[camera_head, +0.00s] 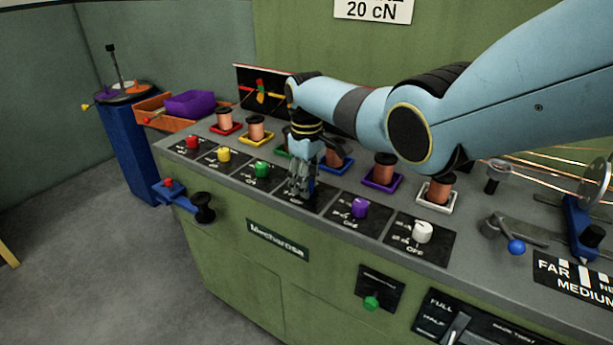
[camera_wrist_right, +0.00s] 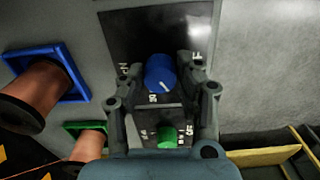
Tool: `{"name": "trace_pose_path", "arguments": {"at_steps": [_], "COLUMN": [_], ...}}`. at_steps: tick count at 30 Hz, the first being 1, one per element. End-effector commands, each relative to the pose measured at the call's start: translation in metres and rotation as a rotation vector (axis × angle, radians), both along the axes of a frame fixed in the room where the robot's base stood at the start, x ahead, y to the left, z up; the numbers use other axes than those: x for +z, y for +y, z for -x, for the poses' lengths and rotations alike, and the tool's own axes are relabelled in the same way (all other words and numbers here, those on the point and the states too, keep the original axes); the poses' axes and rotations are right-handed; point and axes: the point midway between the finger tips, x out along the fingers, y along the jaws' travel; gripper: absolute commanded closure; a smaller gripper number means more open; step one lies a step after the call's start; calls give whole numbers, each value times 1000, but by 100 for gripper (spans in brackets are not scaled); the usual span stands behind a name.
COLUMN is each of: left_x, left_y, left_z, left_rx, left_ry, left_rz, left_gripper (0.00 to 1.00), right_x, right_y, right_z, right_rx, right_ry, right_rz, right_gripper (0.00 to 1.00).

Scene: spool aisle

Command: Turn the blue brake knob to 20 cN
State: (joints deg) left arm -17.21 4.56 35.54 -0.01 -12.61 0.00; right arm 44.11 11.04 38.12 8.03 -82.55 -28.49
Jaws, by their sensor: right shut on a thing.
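The blue brake knob (camera_wrist_right: 160,70) sits on a black dial plate (camera_wrist_right: 120,35) in the right wrist view. A white pointer line on it slants toward the bottom right of that view. My right gripper (camera_wrist_right: 161,76) has a finger on each side of the knob and is shut on it. In the head view my right gripper (camera_head: 302,188) reaches down over the plate and hides most of the knob. A sign (camera_head: 372,10) on the wall reads "20 cN"; its upper line is cut off. My left gripper is not in view.
Red (camera_head: 192,142), yellow (camera_head: 223,154), green (camera_head: 262,169), purple (camera_head: 359,208) and white (camera_head: 422,232) knobs share the bench front. Copper spools on coloured trays stand behind them. An orange bin (camera_head: 150,113) is at the left; a blue-knobbed lever (camera_head: 516,247) is at the right.

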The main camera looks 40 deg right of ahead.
Motion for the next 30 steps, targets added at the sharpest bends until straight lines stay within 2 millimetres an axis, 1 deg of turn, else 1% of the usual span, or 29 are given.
{"name": "trace_pose_path", "arguments": {"at_steps": [1,6,18,24,30], "left_x": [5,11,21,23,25], "left_y": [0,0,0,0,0], "left_z": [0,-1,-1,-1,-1], "left_rx": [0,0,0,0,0], "left_ry": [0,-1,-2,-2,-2], "left_rz": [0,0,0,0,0], "left_gripper": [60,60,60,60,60], "right_x": [2,2,1,1,1], "right_y": [0,0,0,0,0], "right_z": [0,0,0,-1,-1], "right_rx": [-42,-204,-572,-720,-820], "right_ry": [1,0,-1,-1,-1], "right_rz": [0,0,1,1,1], "right_gripper": [98,98,98,98,98]}}
